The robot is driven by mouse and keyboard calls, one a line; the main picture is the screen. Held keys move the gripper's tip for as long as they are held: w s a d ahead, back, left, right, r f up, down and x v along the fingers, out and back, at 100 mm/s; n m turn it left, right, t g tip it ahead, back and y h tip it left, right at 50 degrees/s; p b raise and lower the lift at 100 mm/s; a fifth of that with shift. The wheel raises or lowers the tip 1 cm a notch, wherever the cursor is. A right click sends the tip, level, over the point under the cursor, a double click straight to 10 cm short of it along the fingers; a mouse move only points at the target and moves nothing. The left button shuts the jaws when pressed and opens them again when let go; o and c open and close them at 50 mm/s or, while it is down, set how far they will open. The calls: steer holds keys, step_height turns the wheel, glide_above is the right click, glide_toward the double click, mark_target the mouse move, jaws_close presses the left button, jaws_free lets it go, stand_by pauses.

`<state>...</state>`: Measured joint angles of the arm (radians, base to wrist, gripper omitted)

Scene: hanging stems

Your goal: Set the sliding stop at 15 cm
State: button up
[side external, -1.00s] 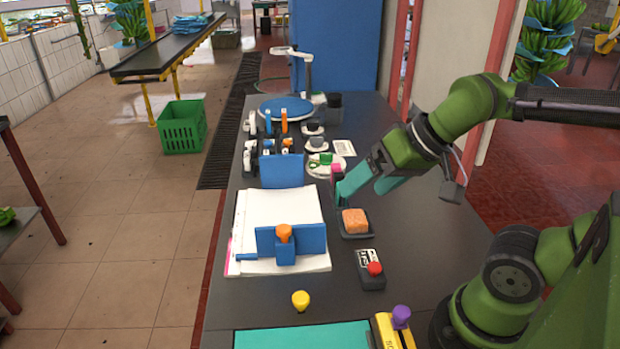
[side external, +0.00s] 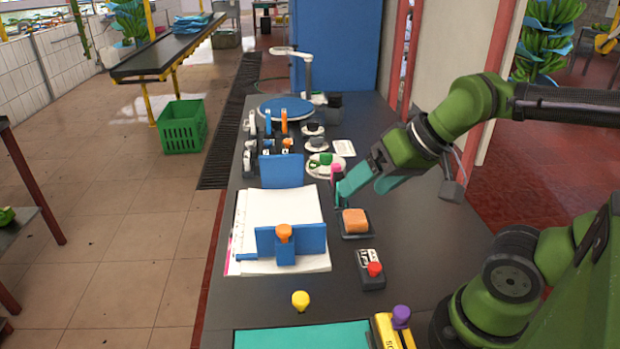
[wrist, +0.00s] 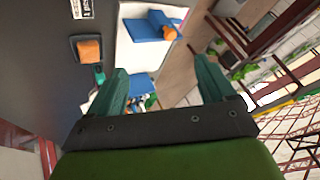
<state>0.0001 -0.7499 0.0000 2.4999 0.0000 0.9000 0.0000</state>
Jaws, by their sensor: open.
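A blue sliding stop (side external: 303,240) with an orange knob (side external: 284,232) stands across the near part of a white sheet stack (side external: 285,207). A blue upright plate (side external: 281,171) stands at its far end. Scale marks are too small to read. My gripper (side external: 362,190) is open and empty, with teal fingers, above the table to the right of the stack and apart from the stop. In the wrist view the stop (wrist: 146,30) shows at the top, beyond my open fingers (wrist: 160,66), with its knob (wrist: 168,33) at its right.
An orange block (side external: 355,220) on a dark tray lies just below my gripper. A pink-topped item (side external: 336,169) is close to my left finger. A black box with a red button (side external: 372,270), a yellow knob (side external: 300,300) and a purple knob (side external: 401,317) are nearer. Cups and a plate are behind.

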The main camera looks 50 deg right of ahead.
mark_target(284, 228)
steer(key=shift+a+f, duration=0.2)
steer(key=shift+a, duration=0.1)
steer(key=c, duration=0.4)
steer(key=w+a+g, duration=0.1)
steer(key=a, duration=0.1)
steer(key=w+a+n+g, duration=0.1)
steer(key=w+a, duration=0.1)
steer(key=w+a+n+g+h, duration=0.1)
steer(key=w+a, duration=0.1)
steer(key=shift+f, duration=0.25)
steer(key=c, duration=0.4)
steer(key=shift+o, duration=0.2)
steer(key=w+r+m+h, duration=0.2)
steer(key=w+m+h, duration=0.1)
steer(key=w, duration=0.1)
steer(key=shift+n, duration=0.3)
steer(key=x, duration=1.1)
steer(key=a+x, duration=0.1)
steer(key=x, duration=0.4)
steer(key=shift+w+f, duration=0.2)
steer(key=shift+f, duration=0.05)
jaws_close()
